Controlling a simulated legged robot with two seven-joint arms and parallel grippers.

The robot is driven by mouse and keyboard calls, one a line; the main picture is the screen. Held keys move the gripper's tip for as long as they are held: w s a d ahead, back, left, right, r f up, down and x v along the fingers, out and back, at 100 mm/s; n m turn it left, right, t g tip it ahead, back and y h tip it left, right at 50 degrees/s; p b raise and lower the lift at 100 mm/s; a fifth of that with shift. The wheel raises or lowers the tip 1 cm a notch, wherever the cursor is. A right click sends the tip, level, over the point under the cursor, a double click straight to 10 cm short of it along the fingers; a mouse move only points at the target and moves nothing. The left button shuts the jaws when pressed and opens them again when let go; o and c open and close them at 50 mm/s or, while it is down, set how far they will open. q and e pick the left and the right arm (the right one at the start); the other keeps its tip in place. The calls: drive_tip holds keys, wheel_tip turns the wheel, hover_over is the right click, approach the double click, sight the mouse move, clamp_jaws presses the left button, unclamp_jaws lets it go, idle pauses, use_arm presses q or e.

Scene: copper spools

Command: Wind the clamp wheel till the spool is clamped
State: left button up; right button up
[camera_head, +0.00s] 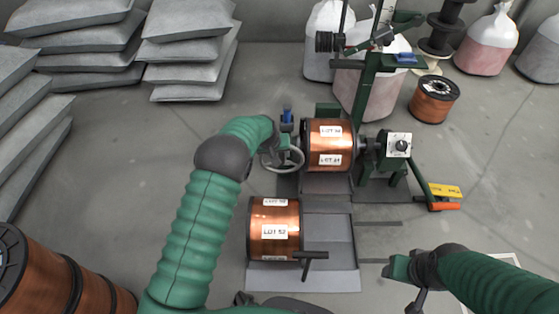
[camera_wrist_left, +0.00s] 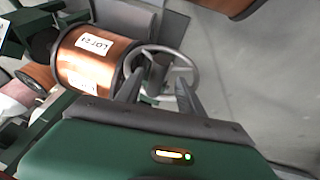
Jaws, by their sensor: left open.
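The clamp wheel (camera_head: 291,160) is a grey spoked handwheel on the left side of the winding machine. It also shows in the left wrist view (camera_wrist_left: 187,66), with its dark hub in the middle. My left gripper (camera_wrist_left: 160,92) is open, its two fingers on either side of the hub at the wheel; I cannot tell whether they touch it. The copper spool (camera_head: 330,146) with white labels sits in the machine beside the wheel; it also shows in the left wrist view (camera_wrist_left: 90,60). My right gripper (camera_head: 398,268) is at the lower right, away from the machine; its jaw state is unclear.
Another copper spool (camera_head: 274,230) stands on a grey plate (camera_head: 335,280) in front of the machine. A control box with a dial (camera_head: 397,146) and a yellow-orange pedal (camera_head: 445,197) are at the right. Grey sacks (camera_head: 190,50) are stacked at the back left.

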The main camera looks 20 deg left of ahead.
use_arm(q)
drive_tip(key=shift+w+d+f, duration=0.15)
drive_tip(key=shift+w+f, duration=0.05)
drive_tip(key=shift+f, duration=0.4)
drive_tip(key=shift+w+d, duration=0.15)
drive_tip(key=shift+c, duration=0.4)
clamp_jaws()
idle(0.4)
